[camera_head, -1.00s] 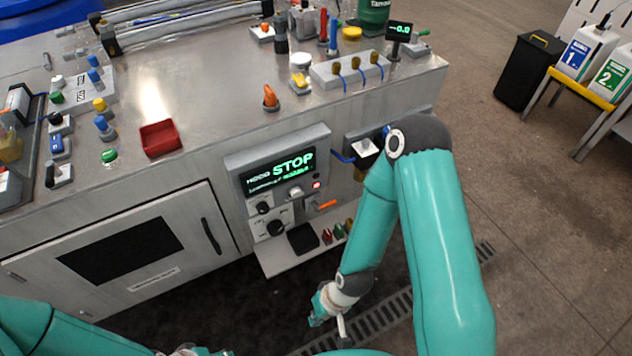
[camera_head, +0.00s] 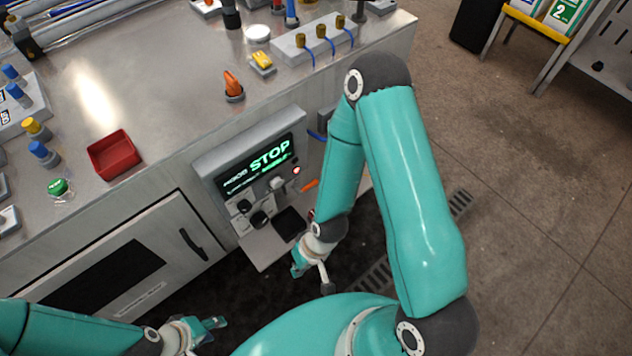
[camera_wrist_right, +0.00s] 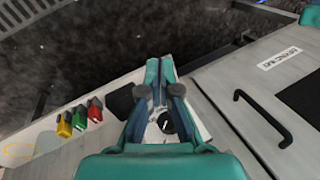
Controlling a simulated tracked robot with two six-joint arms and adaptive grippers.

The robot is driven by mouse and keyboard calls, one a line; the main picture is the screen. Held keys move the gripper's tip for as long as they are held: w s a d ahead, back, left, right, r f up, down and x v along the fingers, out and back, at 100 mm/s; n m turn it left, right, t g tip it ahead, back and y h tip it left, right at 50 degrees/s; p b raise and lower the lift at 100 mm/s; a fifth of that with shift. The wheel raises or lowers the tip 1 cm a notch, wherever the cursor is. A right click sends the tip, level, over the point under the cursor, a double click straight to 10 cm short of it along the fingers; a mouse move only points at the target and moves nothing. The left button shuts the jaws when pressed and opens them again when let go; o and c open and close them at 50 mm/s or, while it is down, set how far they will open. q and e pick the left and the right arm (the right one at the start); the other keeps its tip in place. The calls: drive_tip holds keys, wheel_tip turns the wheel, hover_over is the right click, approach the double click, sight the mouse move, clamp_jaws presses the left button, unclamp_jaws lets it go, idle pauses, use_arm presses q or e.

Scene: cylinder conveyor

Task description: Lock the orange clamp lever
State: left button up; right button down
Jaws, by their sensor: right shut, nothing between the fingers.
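An orange lever (camera_head: 232,84) stands on a round grey base on the bench top, near the front edge above the STOP panel. A second, smaller orange lever (camera_head: 310,185) sticks out at the right side of the panel front. I cannot tell which one is the clamp lever. My right gripper (camera_head: 300,266) hangs below and in front of the panel, apart from both levers. In the right wrist view it (camera_wrist_right: 163,90) is shut and empty, with neither orange lever clearly visible. My left gripper (camera_head: 213,323) is low at the bottom left, far from both levers; its opening is unclear.
The panel (camera_head: 255,165) has dark knobs and a small shelf (camera_head: 262,248) below. A red tray (camera_head: 114,153) and a yellow switch (camera_head: 263,62) are on the bench. Red, green and yellow connectors (camera_wrist_right: 80,117) show in the wrist view.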

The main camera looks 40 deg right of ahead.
drive_tip(key=w+d+t+b, duration=0.6)
drive_tip(key=w+d+b, duration=0.45)
drive_tip(key=b, duration=0.25)
drive_tip(key=d+r+n+t+h+b, duration=0.2)
drive_tip(key=d+r+b, duration=0.4)
drive_tip(key=d+b, duration=0.3)
drive_tip(key=shift+s+r+n+t+h+b, duration=0.2)
drive_tip(key=shift+n+t+h+b, duration=0.25)
drive_tip(key=shift+t+b, duration=0.7)
drive_tip(key=shift+w+d, duration=0.1)
drive_tip(key=s+f+b+x, duration=0.1)
drive_tip(key=f+b+x, duration=0.1)
drive_tip(key=b+x, duration=0.6)
drive_tip(key=shift+f+x, duration=0.25)
drive_tip(key=shift+x, duration=2)
